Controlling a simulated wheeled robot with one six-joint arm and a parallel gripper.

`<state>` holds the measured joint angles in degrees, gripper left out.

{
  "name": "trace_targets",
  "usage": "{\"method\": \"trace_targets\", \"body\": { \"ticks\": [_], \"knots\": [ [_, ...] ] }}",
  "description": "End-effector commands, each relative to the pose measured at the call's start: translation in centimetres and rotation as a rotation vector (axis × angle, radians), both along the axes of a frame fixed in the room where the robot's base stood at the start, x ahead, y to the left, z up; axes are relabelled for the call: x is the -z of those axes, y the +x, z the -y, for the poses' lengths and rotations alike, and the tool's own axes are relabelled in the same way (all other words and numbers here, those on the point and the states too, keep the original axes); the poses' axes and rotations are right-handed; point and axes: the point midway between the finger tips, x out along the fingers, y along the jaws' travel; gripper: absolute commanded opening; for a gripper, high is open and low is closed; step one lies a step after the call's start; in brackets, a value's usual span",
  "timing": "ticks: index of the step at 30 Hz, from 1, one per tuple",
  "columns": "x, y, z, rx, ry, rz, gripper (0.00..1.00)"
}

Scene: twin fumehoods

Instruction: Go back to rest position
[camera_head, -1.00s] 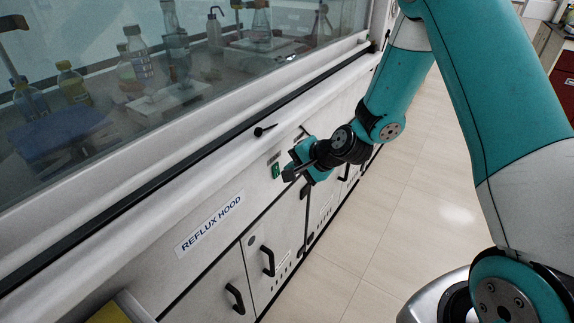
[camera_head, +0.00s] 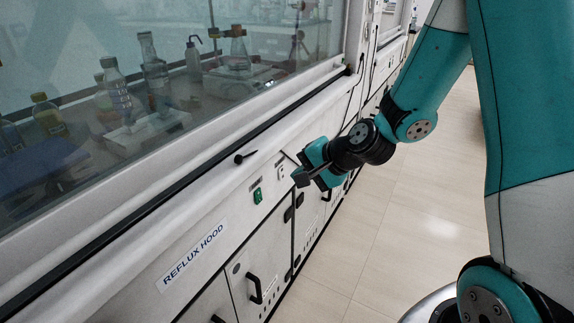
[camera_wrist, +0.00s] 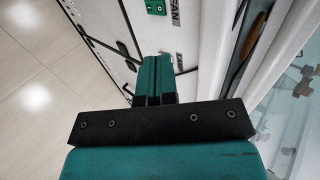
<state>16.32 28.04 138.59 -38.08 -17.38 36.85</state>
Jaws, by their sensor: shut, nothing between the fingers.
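My gripper (camera_head: 303,179) is held out in front of the fumehood's lower front panel in the head view, near a green switch (camera_head: 257,195). Its fingers are together with nothing between them. It also shows in the wrist view (camera_wrist: 154,68), its teal fingers pointing toward the white panel. The green switch also shows at the top of the wrist view (camera_wrist: 155,7). Whether the fingertips touch the panel cannot be told.
The fumehood bears a label "REFLUX HOOD" (camera_head: 194,256). A small black knob (camera_head: 244,156) sticks out of its ledge. Glassware (camera_head: 118,95) stands behind the glass sash. Cabinet doors have black handles (camera_head: 254,288). The tiled floor (camera_head: 400,240) to the right is clear.

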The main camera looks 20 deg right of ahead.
Motion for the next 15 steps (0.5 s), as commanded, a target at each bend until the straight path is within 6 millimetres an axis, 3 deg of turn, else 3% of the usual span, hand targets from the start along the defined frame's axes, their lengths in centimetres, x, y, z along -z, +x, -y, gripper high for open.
{"method": "trace_targets", "body": {
  "ticks": [5, 8, 11, 15],
  "knots": [
    [-0.2, -0.1, -0.1, -0.007, -0.003, 0.001, 0.0],
    [-2.1, -0.8, -1.5, -0.088, -0.037, 0.009, 0.0],
    [-6.0, -3.2, -4.6, -0.287, -0.124, 0.022, 0.0],
    [-12.8, -9.6, -9.3, -0.699, -0.306, 0.056, 0.0]
  ]
}}
